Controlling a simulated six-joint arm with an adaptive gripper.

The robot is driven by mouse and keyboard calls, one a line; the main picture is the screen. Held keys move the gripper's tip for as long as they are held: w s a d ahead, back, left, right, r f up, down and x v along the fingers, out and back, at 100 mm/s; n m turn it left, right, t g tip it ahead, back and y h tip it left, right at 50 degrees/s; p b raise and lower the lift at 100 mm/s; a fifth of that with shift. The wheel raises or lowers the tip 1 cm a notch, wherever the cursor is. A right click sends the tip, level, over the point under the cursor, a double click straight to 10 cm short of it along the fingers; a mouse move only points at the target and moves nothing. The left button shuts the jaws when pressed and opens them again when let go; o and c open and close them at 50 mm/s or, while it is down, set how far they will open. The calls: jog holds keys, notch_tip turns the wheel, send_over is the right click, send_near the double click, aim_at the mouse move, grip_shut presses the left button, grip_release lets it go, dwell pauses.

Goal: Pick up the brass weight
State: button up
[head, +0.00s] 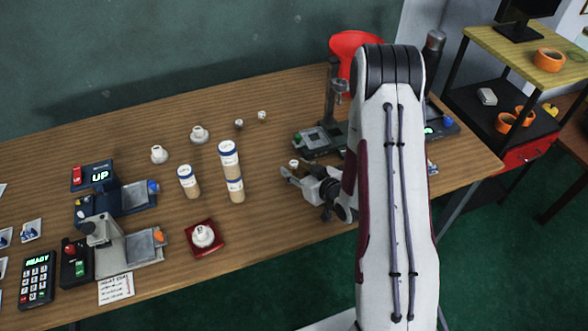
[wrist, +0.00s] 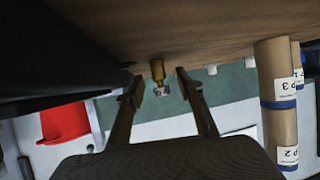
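The brass weight (wrist: 158,70) shows in the wrist view as a small golden cylinder with a pale, shiny knob, on the wooden table. In that view it lies between and just beyond the two fingertips of my gripper (wrist: 161,88). The fingers are apart, with a gap on both sides of the weight, and they hold nothing. In the head view my gripper (head: 291,176) is low over the table's right half. A small pale-topped piece (head: 294,163), which looks like the weight, shows at its fingertips, its lower part partly hidden.
Labelled cylinders (head: 229,160), two of them stacked, stand left of my gripper. A dark device with a post (head: 318,139) stands close behind it. Small pale-topped pieces (head: 262,115) sit farther back. A red dish (head: 205,238) with a white-topped piece is at front left.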

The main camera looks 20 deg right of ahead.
jog(key=shift+x, duration=0.75)
grip_shut()
